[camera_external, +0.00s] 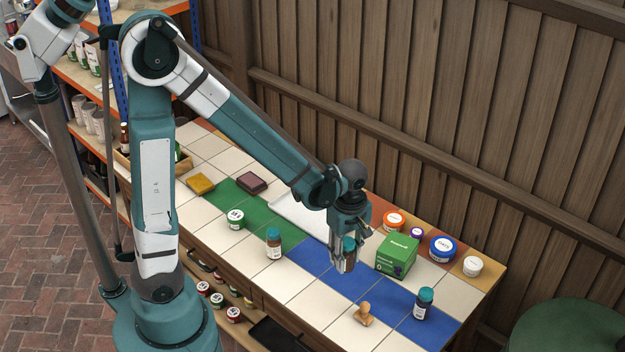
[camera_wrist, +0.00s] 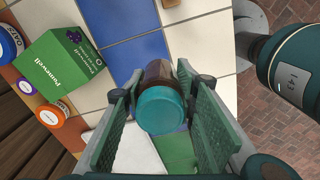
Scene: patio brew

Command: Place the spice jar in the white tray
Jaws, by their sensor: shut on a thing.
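The spice jar (camera_external: 349,245), brown with a teal lid, is between the fingers of my gripper (camera_external: 344,258), over the upper part of the blue tiles. In the wrist view, its teal lid (camera_wrist: 162,109) faces the camera between the two green finger pads of my gripper (camera_wrist: 160,100), which is shut on it. I cannot tell how far the jar's base is from the table. The white tray (camera_external: 293,212) lies behind and left of my gripper, partly hidden by my arm. Part of the tray (camera_wrist: 138,152) shows at the bottom of the wrist view.
A green box (camera_external: 397,256) stands close right of my gripper, with several lidded tubs (camera_external: 442,248) behind it. Similar teal-lidded jars stand left (camera_external: 273,244) and front right (camera_external: 423,304). A wooden stamp (camera_external: 364,315) is in front. A wooden wall runs behind.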

